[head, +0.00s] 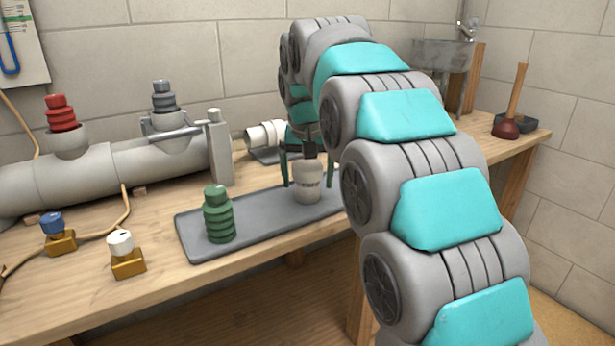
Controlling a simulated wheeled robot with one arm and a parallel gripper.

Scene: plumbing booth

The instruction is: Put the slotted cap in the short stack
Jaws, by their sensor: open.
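A pale beige cap with a dark marking (307,187) stands upright on the grey tray (192,247); it looks like the slotted cap, though its slots are not clear. My gripper (309,180) reaches down over it, open, with one dark green finger on each side. I cannot tell whether the fingers touch it. A green ribbed plug (219,215) stands on the tray's left part. The large grey pipe (110,170) has two upright stacks: the left stack (68,141) holds a red ribbed plug (61,113), the other (168,128) a dark grey one (164,97). Which stack is shorter is unclear.
Two small brass valves, one blue-topped (58,235) and one white-topped (126,255), stand at the bench's front left. A grey upright post (220,148) rises behind the tray. A white pipe fitting (264,136) lies behind my gripper. A plunger (510,110) stands far right.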

